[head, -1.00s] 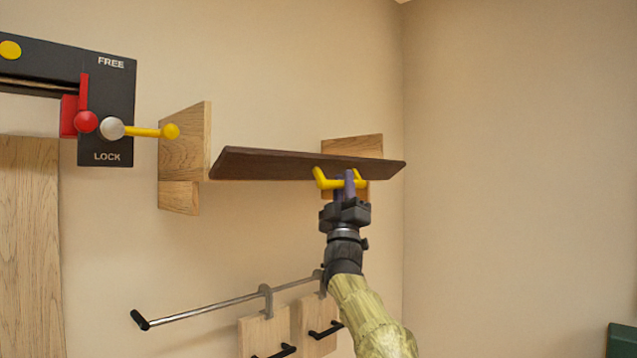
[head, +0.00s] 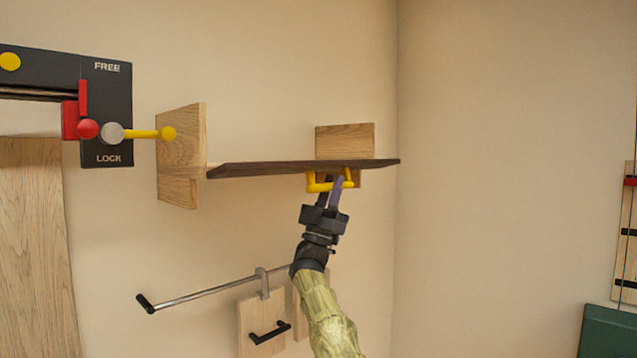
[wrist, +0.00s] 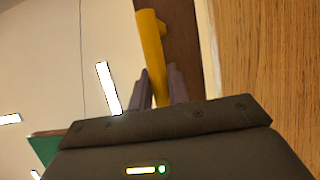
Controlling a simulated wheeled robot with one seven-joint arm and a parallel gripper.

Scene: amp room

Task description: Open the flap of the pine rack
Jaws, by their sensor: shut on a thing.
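The pine rack's two side pieces stand out from the wall, the left one (head: 182,150) and the right one (head: 345,141). A dark brown flap (head: 270,168) spans between them, seen nearly edge-on and close to level. A yellow handle (head: 318,183) is on its underside near the right end. My gripper (head: 334,190) is below the flap, shut on the yellow handle. In the wrist view the yellow handle (wrist: 152,50) sits between the gripper's fingers (wrist: 158,90), with the dark flap (wrist: 182,45) behind it.
A black panel (head: 108,90) marked FREE and LOCK, with red and yellow-knobbed levers, is at upper left. Below the flap, a metal rail (head: 205,291) carries a hanging wooden board (head: 262,322). A green object (head: 610,332) is at lower right.

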